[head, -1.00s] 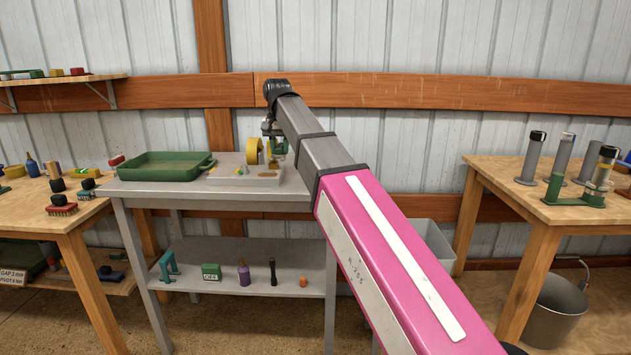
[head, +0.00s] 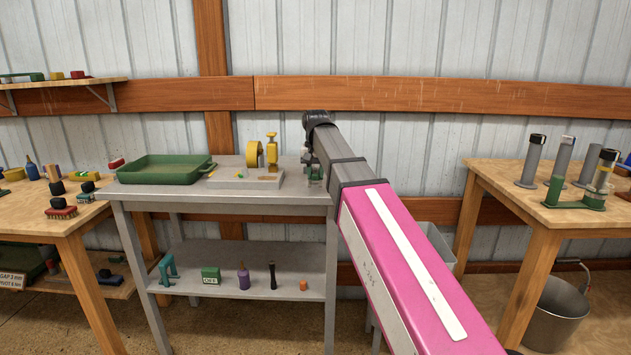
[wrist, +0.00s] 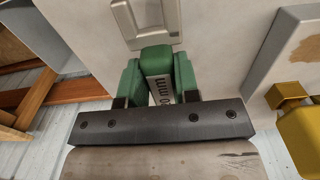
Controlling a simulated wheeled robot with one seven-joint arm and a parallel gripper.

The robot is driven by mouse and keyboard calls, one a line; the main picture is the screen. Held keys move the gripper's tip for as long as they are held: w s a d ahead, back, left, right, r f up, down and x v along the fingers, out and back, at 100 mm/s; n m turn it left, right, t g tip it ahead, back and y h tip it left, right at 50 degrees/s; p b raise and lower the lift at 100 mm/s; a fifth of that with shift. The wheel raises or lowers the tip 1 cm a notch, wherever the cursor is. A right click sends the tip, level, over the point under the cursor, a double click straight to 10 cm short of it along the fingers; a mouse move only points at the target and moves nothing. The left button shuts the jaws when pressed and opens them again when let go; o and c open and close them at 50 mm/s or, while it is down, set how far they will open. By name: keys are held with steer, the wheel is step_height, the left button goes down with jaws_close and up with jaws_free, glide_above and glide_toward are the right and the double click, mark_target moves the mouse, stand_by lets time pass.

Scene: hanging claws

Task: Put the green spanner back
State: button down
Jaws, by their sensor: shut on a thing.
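My gripper (head: 316,172) is over the right end of the grey metal bench (head: 225,192), to the right of the yellow fixture. In the wrist view my gripper (wrist: 158,82) is shut on the green spanner (wrist: 155,56), whose green body carries a white label ending in "0 mm". A silver-grey piece (wrist: 146,22) with an opening shows just beyond the green part; I cannot tell whether it is the spanner's head. In the head view the spanner is small and mostly hidden by my arm. Its clearance above the bench is unclear.
A grey plate (head: 230,183) with upright yellow parts (head: 254,154) stands left of my gripper. A green tray (head: 165,172) is farther left. The lower shelf (head: 240,292) holds several small items. Wooden tables (head: 28,216) stand at both sides.

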mark_target(315, 172)
steer(key=shift+f, duration=1.2)
steer(key=shift+f, duration=0.1)
steer(key=c, duration=0.8)
jaws_free()
steer(key=shift+c, duration=0.2)
step_height(315, 172, up, 12)
steer(key=shift+r, duration=0.1)
